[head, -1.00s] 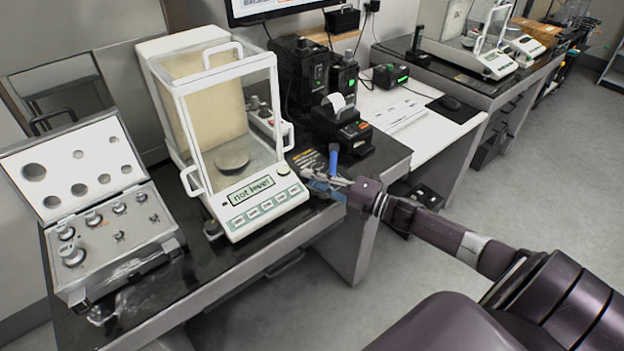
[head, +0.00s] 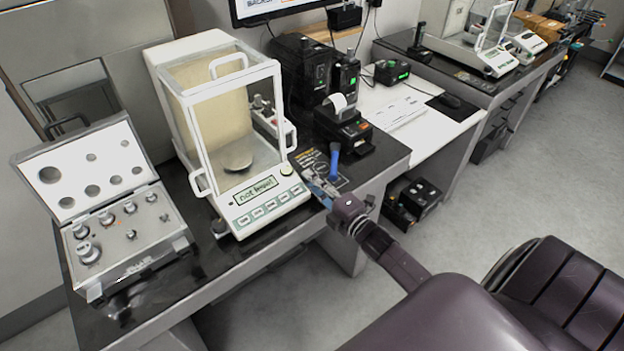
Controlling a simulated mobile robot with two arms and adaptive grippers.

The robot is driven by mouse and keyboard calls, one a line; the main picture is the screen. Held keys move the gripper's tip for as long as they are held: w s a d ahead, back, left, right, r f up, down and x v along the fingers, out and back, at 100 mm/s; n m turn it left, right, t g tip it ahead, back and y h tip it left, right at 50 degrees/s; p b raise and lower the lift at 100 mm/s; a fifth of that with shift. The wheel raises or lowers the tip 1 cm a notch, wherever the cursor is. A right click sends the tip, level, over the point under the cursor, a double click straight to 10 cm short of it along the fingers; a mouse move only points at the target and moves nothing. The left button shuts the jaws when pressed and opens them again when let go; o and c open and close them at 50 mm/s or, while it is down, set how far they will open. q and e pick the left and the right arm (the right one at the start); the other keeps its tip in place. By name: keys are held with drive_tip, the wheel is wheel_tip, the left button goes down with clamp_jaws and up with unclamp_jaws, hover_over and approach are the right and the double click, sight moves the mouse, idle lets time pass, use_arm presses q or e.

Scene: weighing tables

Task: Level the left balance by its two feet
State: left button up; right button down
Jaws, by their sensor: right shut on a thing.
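The left balance (head: 240,205) is a white draft-shield balance on the dark table, with glass doors and a round pan (head: 238,160). Its display (head: 257,190) reads "not level". Its dark left foot (head: 219,228) shows under the front left corner. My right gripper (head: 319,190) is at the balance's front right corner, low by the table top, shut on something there. That is where the right foot would be, but the fingers hide it. A blue upright piece (head: 335,160) shows just behind the gripper; I cannot tell what it belongs to. My left gripper is not in view.
An open case of weights (head: 130,235) stands left of the balance. A small printer (head: 343,125) and black devices (head: 302,75) stand behind and to its right. Another balance (head: 470,45) is on the far table. The strip before the left foot is clear.

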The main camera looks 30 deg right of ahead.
drive_tip(key=c, duration=1.9)
unclamp_jaws()
drive_tip(key=s, duration=1.2)
drive_tip(key=shift+d, duration=0.4)
